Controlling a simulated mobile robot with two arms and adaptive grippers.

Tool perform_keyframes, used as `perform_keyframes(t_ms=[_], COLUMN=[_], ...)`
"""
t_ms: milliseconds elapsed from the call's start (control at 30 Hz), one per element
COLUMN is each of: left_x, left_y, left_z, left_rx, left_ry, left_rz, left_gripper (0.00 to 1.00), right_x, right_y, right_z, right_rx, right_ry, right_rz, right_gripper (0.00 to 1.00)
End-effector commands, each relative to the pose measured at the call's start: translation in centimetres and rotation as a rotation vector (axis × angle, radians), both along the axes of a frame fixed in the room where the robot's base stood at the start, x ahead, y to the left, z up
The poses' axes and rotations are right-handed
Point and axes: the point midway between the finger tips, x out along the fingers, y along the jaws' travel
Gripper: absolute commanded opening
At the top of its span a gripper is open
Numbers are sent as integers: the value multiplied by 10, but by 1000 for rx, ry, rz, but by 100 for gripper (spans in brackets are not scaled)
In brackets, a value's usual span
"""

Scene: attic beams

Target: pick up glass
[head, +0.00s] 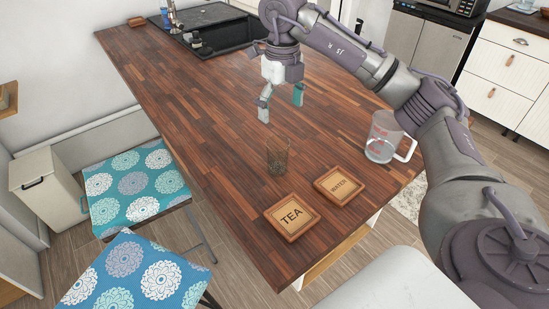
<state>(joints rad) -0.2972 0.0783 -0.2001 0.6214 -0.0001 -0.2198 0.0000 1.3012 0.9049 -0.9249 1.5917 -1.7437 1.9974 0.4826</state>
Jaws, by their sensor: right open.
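A small see-through brownish glass (277,158) stands upright on the wooden counter (215,140), near the counter's left edge and behind the coasters. My right gripper (281,108) hangs above the counter, beyond the glass in the picture. Its fingers are apart and point down, with nothing between them. The gripper and the glass do not touch. My left gripper is not in the head view.
Square wooden coasters marked TEA (291,217) and WATER (338,185) lie in front of the glass. A clear measuring jug (383,138) stands to the right, close to my right arm. A black sink (212,30) is at the far end. Patterned stools (137,187) stand left of the counter.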

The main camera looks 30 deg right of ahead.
Motion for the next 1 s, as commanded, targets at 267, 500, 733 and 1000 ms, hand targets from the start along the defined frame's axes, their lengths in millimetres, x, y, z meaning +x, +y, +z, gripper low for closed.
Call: perform_keyframes(t_ms=[267, 500, 733, 1000], left_x=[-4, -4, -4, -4], left_y=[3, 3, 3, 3], left_z=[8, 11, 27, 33], left_rx=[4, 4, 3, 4], left_ry=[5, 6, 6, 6], left_rz=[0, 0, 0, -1], left_gripper=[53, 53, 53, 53], right_x=[-2, -1, -1, 0], right_y=[0, 1, 7, 8], right_z=[-52, -79, -101, -132], right_rx=[-5, -2, -2, -2], right_ry=[9, 4, 9, 4], right_rz=[0, 2, 3, 2], right_gripper=[90, 90, 90, 90])
